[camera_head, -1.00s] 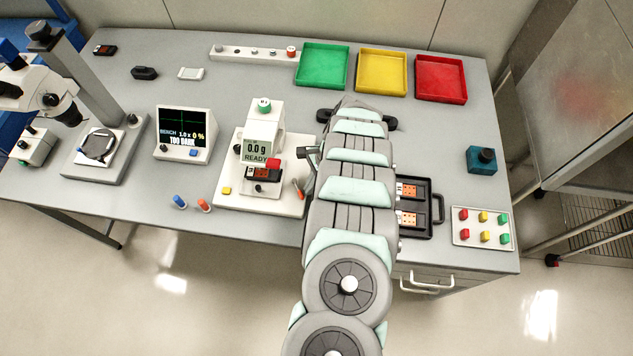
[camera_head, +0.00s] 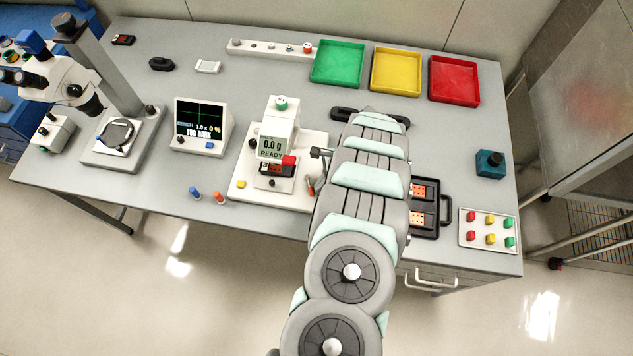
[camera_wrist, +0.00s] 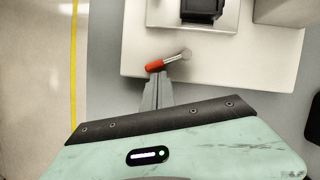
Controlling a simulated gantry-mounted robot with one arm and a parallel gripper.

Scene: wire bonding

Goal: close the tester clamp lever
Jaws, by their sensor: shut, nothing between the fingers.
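The tester (camera_head: 277,146) stands on a white base, and its display reads 0.0 g and READY. Its clamp lever (camera_head: 311,187), with a grey shaft and an orange-red grip, is at the right of the base. In the wrist view the lever (camera_wrist: 155,66) lies slanted, its grip end towards my fingers. My gripper (camera_wrist: 157,77) is shut and empty, its fingertips right at the grip end. I cannot tell whether they touch it. In the head view my arm hides the fingertips.
A black case (camera_head: 430,235) with orange-marked parts lies right of my arm. A button panel (camera_head: 487,230) is at the right front. Green (camera_head: 338,65), yellow (camera_head: 397,72) and red (camera_head: 454,80) trays stand behind. Small blue and orange items lie left of the tester.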

